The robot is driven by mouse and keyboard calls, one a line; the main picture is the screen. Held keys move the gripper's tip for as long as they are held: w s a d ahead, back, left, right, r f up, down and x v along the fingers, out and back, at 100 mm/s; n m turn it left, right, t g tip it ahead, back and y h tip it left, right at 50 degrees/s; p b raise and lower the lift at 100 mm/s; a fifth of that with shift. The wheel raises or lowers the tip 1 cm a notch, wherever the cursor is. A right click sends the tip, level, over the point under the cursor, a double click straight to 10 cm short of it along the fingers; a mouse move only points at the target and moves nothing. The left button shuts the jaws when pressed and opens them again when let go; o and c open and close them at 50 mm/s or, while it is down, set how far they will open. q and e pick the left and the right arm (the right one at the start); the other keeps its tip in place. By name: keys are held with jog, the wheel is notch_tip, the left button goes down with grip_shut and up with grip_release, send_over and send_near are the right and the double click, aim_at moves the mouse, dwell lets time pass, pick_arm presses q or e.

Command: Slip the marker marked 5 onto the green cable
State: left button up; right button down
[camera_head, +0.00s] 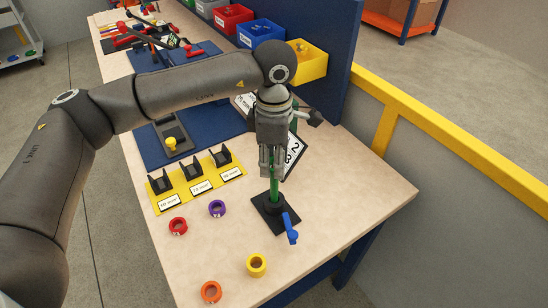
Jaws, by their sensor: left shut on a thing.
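The green cable (274,191) stands upright from a small black base (265,213) with a blue lever (290,230) at its side. My left gripper (271,172) points down right over the cable, its fingers around or just in front of its upper part. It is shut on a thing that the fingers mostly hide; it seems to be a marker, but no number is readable. Loose ring markers lie on the table: red (177,226), purple (217,208), yellow (256,265) and orange (211,292). Their numbers are too small to read. My right gripper is not in view.
A yellow rack (198,188) with black holders stands left of the cable. A numbered card (293,153) is behind the gripper. Coloured bins (306,62) line the back of the table. The front right of the tabletop (355,210) is clear.

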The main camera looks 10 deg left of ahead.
pick_arm(q)
jog(key=shift+f+b, duration=1.25)
jog(key=shift+f, duration=0.3)
jog(key=o, duration=0.8)
jog(key=shift+o, duration=0.2)
notch_tip(320, 180, up, 12)
